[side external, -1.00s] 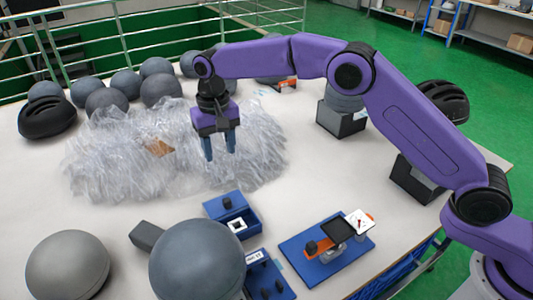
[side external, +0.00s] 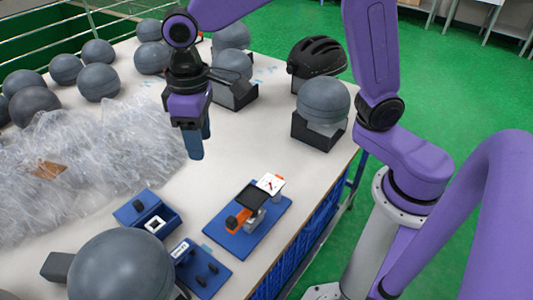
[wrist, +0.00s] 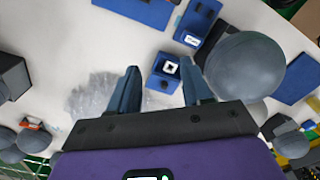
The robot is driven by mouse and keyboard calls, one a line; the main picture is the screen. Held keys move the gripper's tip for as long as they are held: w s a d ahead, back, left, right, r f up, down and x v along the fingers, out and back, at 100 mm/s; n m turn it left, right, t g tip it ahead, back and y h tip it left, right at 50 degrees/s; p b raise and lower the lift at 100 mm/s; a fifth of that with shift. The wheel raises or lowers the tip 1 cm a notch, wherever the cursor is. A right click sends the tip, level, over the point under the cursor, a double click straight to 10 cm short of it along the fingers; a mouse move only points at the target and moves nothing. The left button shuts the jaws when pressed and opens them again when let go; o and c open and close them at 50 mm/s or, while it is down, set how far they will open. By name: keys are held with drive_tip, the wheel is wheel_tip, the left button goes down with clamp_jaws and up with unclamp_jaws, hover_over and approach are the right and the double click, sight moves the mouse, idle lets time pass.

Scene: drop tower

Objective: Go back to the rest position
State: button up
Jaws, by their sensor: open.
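My gripper (side external: 196,150) hangs pointing down above the white table (side external: 285,150), between the clear plastic film (side external: 110,150) and the blue platform (side external: 215,232). In the side view its two fingers overlap. In the wrist view my gripper (wrist: 160,82) shows its fingers spread wide with nothing between them. Beyond the fingertips in that view, apart from them, is a blue block with a white square (wrist: 168,68). The purple arm is bent back toward its base.
A large grey ball (side external: 120,268) stands at the front left. Several more balls line the back. A black helmet (side external: 317,58) and a ball on a dark stand (side external: 323,97) are at the right. A blue fixture (side external: 205,265) stands near the front edge. The table's centre right is clear.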

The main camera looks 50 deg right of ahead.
drive_tip(key=s+d+f+n, duration=0.3)
drive_tip(key=s+d+n, duration=0.2)
drive_tip(key=s+d, duration=1.2)
drive_tip(key=s, duration=0.3)
drive_tip(key=shift+d+n, duration=0.35)
drive_tip(key=shift+n, duration=0.05)
